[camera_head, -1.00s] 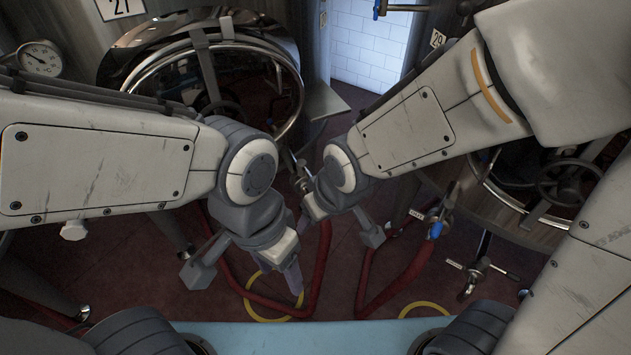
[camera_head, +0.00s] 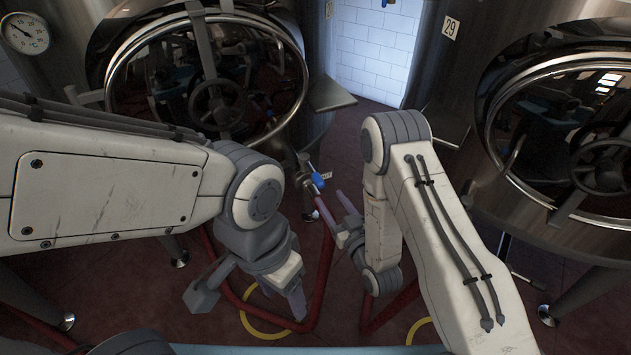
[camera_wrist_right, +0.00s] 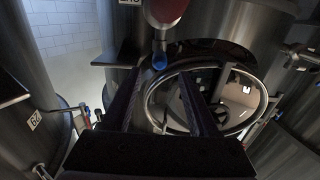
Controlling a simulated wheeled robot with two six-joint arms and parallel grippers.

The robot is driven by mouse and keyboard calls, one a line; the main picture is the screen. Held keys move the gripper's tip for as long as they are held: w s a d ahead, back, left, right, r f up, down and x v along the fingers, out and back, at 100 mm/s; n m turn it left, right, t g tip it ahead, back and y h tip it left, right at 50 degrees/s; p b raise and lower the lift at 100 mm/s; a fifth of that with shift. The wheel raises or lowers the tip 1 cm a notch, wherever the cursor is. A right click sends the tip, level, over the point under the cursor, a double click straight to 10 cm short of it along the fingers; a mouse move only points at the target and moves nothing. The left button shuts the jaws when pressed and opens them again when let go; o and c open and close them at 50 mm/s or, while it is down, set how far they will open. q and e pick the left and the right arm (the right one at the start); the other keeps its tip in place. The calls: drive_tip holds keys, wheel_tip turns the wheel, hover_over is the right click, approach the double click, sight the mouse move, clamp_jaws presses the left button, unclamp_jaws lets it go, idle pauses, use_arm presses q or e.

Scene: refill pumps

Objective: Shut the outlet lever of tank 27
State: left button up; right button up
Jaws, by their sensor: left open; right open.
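The left tank (camera_head: 90,85), whose number is out of frame in the head view, has an outlet valve (camera_head: 306,163) low at its front with a blue lever (camera_head: 318,181). A red hose (camera_head: 325,262) runs below it. My right gripper (camera_head: 329,198) is open and empty, its fingertips just below and in front of the lever. In the right wrist view the blue lever end (camera_wrist_right: 159,61) lies just beyond and between the open fingers (camera_wrist_right: 160,88); contact cannot be told. My left gripper (camera_head: 296,302) hangs lower left, away from the valve; its finger gap is hard to see.
Tank 29 (camera_head: 452,75) stands at right, with a round hatch and handwheel (camera_head: 600,165). A grey shelf plate (camera_head: 330,95) juts out above the valve. Red hoses and yellow floor rings (camera_head: 262,328) lie below. Dark red floor is open between the tanks.

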sight(316, 176)
drive_tip(key=x, duration=1)
drive_tip(key=shift+w+r, duration=0.1)
drive_tip(key=shift+w, duration=0.05)
clamp_jaws()
idle(1.1)
